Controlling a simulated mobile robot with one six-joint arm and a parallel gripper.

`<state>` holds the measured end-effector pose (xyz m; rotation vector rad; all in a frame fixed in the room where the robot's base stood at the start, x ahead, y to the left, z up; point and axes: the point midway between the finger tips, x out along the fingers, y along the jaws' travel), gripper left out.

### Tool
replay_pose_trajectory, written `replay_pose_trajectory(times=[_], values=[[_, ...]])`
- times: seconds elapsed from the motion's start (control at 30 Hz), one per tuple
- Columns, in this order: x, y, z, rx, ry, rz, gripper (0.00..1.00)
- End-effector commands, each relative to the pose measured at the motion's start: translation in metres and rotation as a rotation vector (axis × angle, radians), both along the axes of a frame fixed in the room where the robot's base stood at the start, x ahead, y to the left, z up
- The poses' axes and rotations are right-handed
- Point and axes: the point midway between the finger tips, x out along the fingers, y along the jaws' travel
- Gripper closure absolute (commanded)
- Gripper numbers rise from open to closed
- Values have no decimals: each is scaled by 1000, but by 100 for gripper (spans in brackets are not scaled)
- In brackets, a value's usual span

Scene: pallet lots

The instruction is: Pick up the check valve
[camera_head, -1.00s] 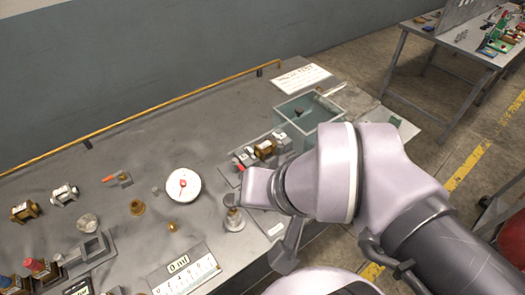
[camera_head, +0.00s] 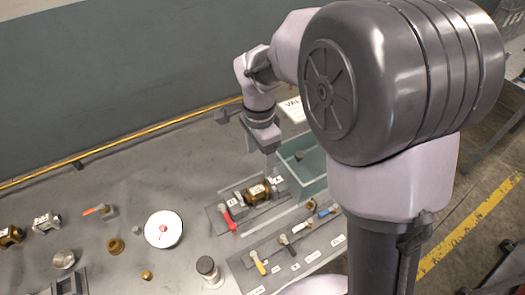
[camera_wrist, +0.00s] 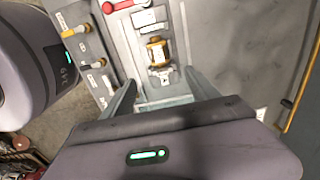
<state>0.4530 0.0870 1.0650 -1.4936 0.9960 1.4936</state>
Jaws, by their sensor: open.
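A brass-bodied valve (camera_head: 257,190) with grey ends and white labels sits in a grey fixture, behind a red lever; it also shows in the wrist view (camera_wrist: 156,52). Two loose valve-like fittings lie at the far left: a brass one (camera_head: 10,236) and a silver one (camera_head: 46,222). No readable label tells me which one is the check valve. My gripper (camera_head: 270,160) points down beyond the brass-bodied valve, by the glass-walled bin. In the wrist view my gripper (camera_wrist: 158,98) has its fingers apart, with the brass-bodied valve ahead of them and nothing held.
The glass-walled bin (camera_head: 312,180) stands right of the fixture. A panel with coloured levers (camera_head: 285,244) lies in front. A round white dial (camera_head: 163,230), a weight-like cylinder (camera_head: 208,270) and small brass parts stand to the left. A yellow rail (camera_head: 130,143) runs along the back edge.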

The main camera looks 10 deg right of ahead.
Motion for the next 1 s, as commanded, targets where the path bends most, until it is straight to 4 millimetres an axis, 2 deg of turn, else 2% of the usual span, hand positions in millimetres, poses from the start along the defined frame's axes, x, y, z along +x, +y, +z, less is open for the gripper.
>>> replay_pose_trajectory(times=[0.03, 0.1, 0.2, 0.3, 0.53, 0.73, 0.93, 0.97, 1.0], values=[[-1, 0, -22, -1, 4, 1, 31], [-2, 0, -45, -1, 5, 0, 31], [-2, 0, -74, -1, 4, 1, 31], [-2, 0, -95, 0, 2, 1, 31], [-2, 2, -117, 1, 1, 2, 31], [-3, 5, -156, 0, 2, 2, 31], [-2, 5, -157, 1, 0, 1, 31], [-2, 5, -156, 1, 0, 1, 33], [-2, 5, -156, 1, 0, 1, 41]])
